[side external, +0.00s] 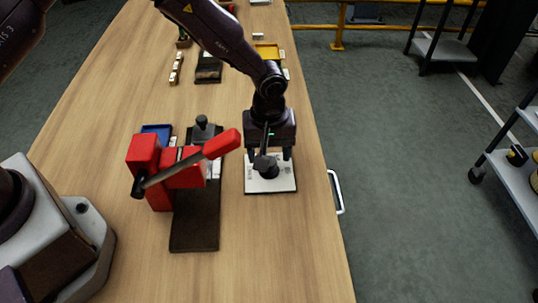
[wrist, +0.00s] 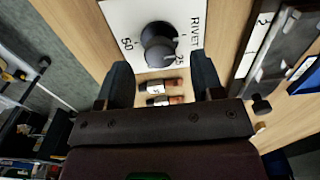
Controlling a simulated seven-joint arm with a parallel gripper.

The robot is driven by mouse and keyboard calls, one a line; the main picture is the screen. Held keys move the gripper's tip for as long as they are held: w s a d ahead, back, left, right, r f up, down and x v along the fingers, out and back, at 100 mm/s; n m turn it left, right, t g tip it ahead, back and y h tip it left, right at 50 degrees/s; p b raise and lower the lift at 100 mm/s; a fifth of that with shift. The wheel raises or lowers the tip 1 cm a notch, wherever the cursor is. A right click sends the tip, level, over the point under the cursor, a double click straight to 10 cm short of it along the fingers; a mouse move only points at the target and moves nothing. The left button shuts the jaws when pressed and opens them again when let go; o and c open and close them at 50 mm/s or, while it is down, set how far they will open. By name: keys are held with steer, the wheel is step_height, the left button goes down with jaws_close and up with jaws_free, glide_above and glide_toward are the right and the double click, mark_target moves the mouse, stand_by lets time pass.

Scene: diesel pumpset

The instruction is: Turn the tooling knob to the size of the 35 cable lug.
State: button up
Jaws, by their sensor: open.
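The tooling knob (wrist: 158,42) is dark and round with a raised grip, on a white plate (wrist: 118,14) marked "50", "RIVET" and a number that looks like 25 or 35. Its exact pointing direction is unclear. In the side view the knob (side external: 268,171) stands on the white plate (side external: 256,187) near the table's right edge. My gripper (side external: 268,155) points down just above the knob; it also shows in the wrist view (wrist: 161,64), open and empty, a finger to each side. Two small cable lugs, the upper (wrist: 161,86) and lower (wrist: 165,100), lie beside the plate; their labels are too small to read surely.
A red press (side external: 150,165) with a red-gripped lever (side external: 222,143) stands left of my gripper on a dark base (side external: 195,230). A blue tray (side external: 157,129) lies behind it. Small parts (side external: 177,68) and a yellow tray (side external: 266,50) lie farther back. The front table area is clear.

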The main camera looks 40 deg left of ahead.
steer(key=shift+f, duration=1)
steer(key=c, duration=0.9)
steer(key=shift+c, duration=0.2)
